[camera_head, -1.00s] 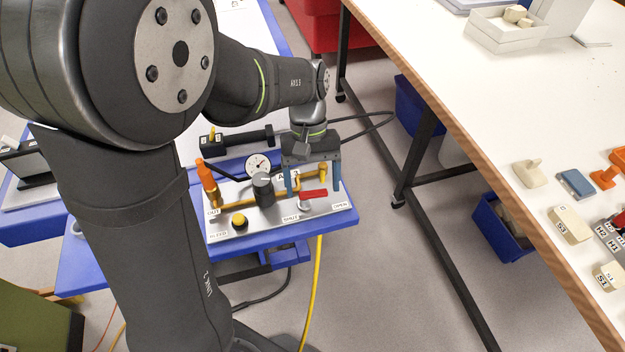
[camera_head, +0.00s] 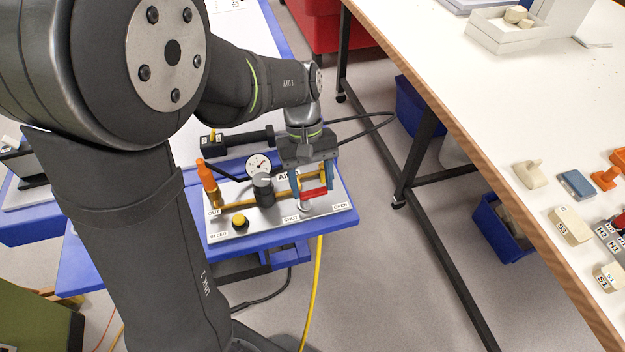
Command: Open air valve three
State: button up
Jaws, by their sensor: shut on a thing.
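The air valve panel (camera_head: 262,225) is a pale plate on a blue stand, with brass piping along it. Its red valve lever (camera_head: 315,193) lies across the pipe at the right, above the labels SHUT (camera_head: 290,218) and OPEN (camera_head: 340,206). My gripper (camera_head: 314,190) points down over the lever, its two blue fingers closed in around it. The lever's far side is partly hidden by the fingers. The valve's number cannot be read.
A round gauge (camera_head: 258,166), a dark regulator knob (camera_head: 263,188), an orange fitting (camera_head: 206,175) and a yellow bleed button (camera_head: 240,222) crowd the panel left of my gripper. A white-topped bench (camera_head: 480,100) stands to the right, with floor between.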

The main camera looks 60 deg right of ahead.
jog(key=o, duration=1)
jog(key=v, duration=1.7)
jog(key=shift+w+d+r, duration=0.1)
jog(key=shift+d+r, duration=0.05)
jog(key=x, duration=1.7)
jog(key=shift+a, duration=0.2)
jog(key=shift+m, duration=0.3)
